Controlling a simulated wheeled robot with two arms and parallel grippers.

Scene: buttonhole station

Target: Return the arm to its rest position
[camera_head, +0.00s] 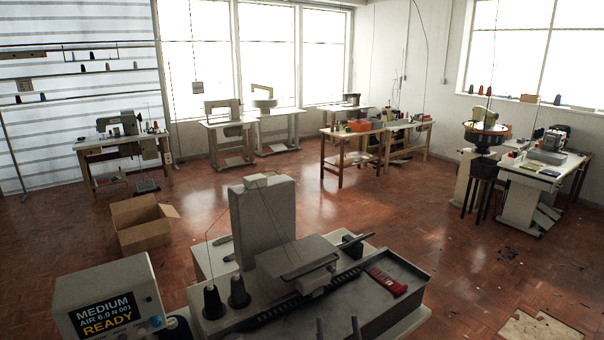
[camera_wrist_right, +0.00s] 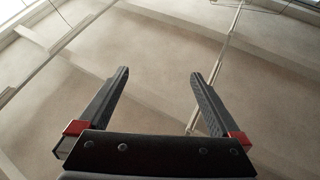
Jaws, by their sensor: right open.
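My right gripper (camera_head: 338,328) shows only as two dark fingertips at the bottom edge of the head view, in front of the buttonhole machine (camera_head: 264,222). In the right wrist view the same gripper (camera_wrist_right: 160,75) points up at the ceiling; its two dark fingers with red blocks at their bases stand wide apart, with nothing between them. My left gripper is not in view. A small red piece (camera_head: 386,281) lies on the machine's grey bed (camera_head: 350,305), apart from the fingertips.
A control box (camera_head: 110,300) reads "MEDIUM AIR 6.0 N 001 READY" at the front left. Dark thread cones (camera_head: 238,291) stand on the machine. An open cardboard box (camera_head: 142,224) sits on the floor behind. Other sewing tables line the walls; the floor between is mostly clear.

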